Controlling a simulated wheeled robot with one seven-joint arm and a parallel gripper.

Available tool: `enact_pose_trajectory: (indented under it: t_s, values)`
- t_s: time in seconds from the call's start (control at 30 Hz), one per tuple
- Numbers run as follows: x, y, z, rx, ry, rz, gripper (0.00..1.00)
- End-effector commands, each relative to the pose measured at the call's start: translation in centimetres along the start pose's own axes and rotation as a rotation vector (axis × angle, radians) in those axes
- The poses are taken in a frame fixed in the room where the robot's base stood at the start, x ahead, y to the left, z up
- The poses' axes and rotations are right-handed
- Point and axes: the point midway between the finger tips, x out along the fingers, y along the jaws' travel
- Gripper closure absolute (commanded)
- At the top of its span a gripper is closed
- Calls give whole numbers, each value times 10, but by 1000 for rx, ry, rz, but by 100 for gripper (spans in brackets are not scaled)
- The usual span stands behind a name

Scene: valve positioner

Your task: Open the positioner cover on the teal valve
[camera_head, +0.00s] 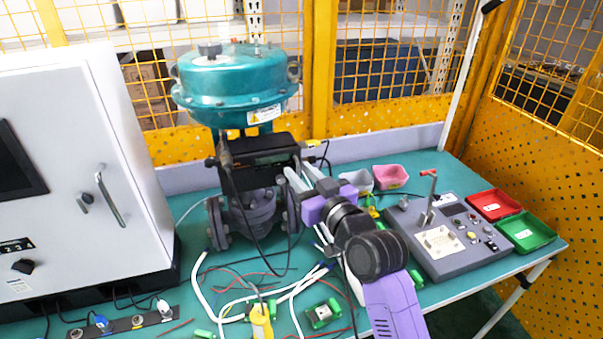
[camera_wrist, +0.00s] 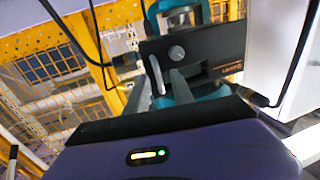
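The teal valve has a round teal actuator (camera_head: 235,88) above a dark grey valve body (camera_head: 254,210). Its black positioner (camera_head: 262,150) is a box between them. In the wrist view the black positioner face (camera_wrist: 216,42) fills the upper middle, with a round grey knob (camera_wrist: 177,53) and a small orange label. The cover looks closed. My gripper (camera_head: 291,174) is at the positioner's lower right in the head view, its two pale fingers apart. In the wrist view the fingers (camera_wrist: 166,78) reach toward the face near the knob; nothing shows between them. I cannot tell whether they touch it.
A white control cabinet (camera_head: 75,170) stands close on the left. Loose cables and hoses lie on the teal table before the valve. A grey test box (camera_head: 445,238), red tray (camera_head: 494,204), green tray (camera_head: 526,231) and pink bin (camera_head: 390,177) stand right. Yellow mesh fencing is behind.

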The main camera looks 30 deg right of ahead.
Motion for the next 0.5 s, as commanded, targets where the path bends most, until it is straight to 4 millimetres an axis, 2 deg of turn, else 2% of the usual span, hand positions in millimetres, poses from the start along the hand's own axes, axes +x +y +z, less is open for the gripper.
enact_pose_trajectory:
  t_s: [0.03,0.17,0.5]
  values:
    - [0,0,0,0,0,0,75]
    - [0,0,0,0,0,0,100]
    - [0,0,0,0,0,0,100]
